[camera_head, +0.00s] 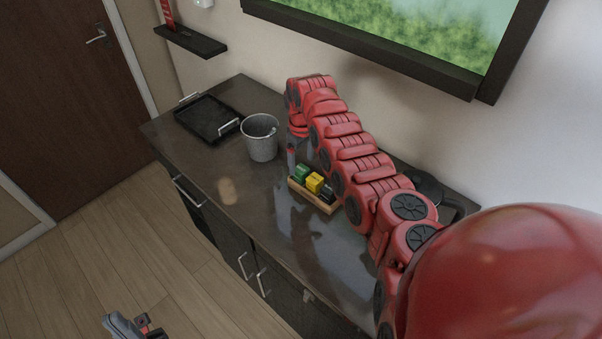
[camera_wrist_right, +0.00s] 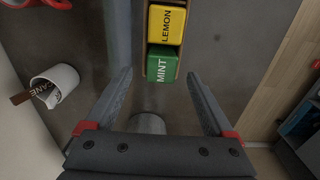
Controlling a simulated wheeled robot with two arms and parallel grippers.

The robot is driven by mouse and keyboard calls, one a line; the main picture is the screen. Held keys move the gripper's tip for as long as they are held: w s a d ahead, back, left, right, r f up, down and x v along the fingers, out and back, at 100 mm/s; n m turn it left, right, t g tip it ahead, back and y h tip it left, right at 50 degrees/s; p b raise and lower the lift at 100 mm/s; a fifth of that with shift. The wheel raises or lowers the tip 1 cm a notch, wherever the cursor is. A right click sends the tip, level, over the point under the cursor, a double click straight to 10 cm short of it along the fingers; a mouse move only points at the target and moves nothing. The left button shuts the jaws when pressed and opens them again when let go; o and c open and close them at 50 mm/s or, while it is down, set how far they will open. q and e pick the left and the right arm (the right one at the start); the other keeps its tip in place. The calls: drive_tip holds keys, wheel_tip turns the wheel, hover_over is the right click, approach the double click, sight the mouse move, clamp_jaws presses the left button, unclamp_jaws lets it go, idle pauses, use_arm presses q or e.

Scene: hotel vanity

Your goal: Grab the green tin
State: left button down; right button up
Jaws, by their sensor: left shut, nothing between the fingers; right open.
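The green tin (camera_head: 302,172), labelled MINT in the right wrist view (camera_wrist_right: 160,64), sits at the end of a narrow wooden tray (camera_head: 325,208), beside a yellow tin (camera_head: 315,183) labelled LEMON (camera_wrist_right: 167,24). A dark tin (camera_head: 328,194) sits at the tray's other end. My right gripper (camera_head: 291,163) points down near the green tin's end of the tray. In the right wrist view its open fingers (camera_wrist_right: 160,75) appear on either side of the green tin's near end; their height relative to it is unclear. My left gripper (camera_head: 142,325) is shut and empty, low over the floor.
A grey metal bucket (camera_head: 262,146) stands left of the tray on the dark counter (camera_head: 232,202). A black handled tray (camera_head: 208,122) lies farther left. A white cup (camera_wrist_right: 62,80) with a packet shows in the right wrist view. My right arm covers the counter's back right.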

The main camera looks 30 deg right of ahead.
sight(301, 168)
drive_tip(key=shift+f+p, duration=0.4)
drive_tip(key=shift+f, duration=1.7)
drive_tip(key=shift+s+a, duration=0.1)
clamp_jaws()
drive_tip(key=shift+r, duration=0.1)
